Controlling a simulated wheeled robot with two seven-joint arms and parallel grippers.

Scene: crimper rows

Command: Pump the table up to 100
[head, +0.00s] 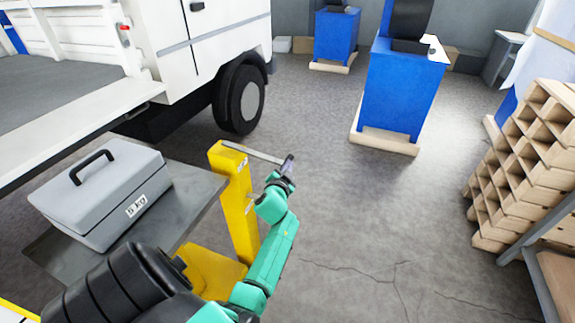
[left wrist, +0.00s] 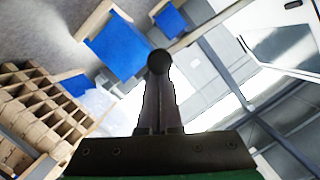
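The lift table (head: 190,205) is a dark grey plate at the left of the head view, beside a yellow column (head: 238,205). A thin grey pump lever (head: 250,152) runs from the column's top to the right. My left gripper (head: 288,165) is at the lever's outer end. In the left wrist view its dark fingers (left wrist: 160,100) are together, with a round dark knob (left wrist: 159,62) at their tips. A grey box (head: 105,190) with a black handle and a small white label sits on the table. No height reading is legible. My right gripper is not in view.
A white truck (head: 225,25) with an open flatbed stands behind the table, its bed edge close to the box. Blue machines (head: 400,90) stand at the back. Wooden pallets (head: 530,165) are stacked at the right. The cracked floor in the middle is clear.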

